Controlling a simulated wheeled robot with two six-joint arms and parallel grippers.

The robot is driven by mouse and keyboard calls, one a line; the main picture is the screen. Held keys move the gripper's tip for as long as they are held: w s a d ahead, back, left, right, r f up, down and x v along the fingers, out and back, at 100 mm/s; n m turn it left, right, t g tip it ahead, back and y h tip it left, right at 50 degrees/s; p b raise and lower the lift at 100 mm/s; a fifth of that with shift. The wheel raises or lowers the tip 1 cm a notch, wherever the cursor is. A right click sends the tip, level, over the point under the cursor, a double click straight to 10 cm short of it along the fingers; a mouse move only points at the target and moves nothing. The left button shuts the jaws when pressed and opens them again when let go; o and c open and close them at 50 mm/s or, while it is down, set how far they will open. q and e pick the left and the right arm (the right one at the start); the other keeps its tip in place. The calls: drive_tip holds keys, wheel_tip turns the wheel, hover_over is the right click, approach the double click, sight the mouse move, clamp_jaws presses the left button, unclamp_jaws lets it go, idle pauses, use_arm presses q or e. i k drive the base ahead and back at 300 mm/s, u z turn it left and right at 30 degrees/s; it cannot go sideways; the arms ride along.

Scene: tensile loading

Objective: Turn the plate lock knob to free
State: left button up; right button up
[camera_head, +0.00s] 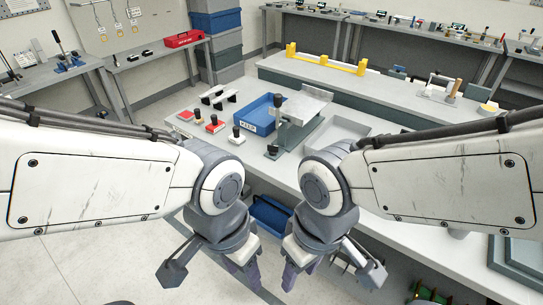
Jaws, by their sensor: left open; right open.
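A grey fixture with a raised flat plate (303,104) stands on the workbench, in the middle of the view. A black knob (278,101) stands up at its left side, and another black knob (272,149) sits lower at its front. I cannot tell which is the plate lock knob or how it is turned. My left gripper (245,275) and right gripper (299,273) hang in front of the bench, pointing down. Both are open and empty, side by side, apart from the fixture and knobs.
A blue bin (257,116) sits left of the fixture. Black-topped handles on red bases (214,126) and a white base (236,138) stand further left. A grey tray (345,134) lies to the right. A yellow rack (325,62) stands on the back bench.

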sight(273, 150)
drive_tip(key=i, duration=1)
drive_tip(key=u, duration=0.55)
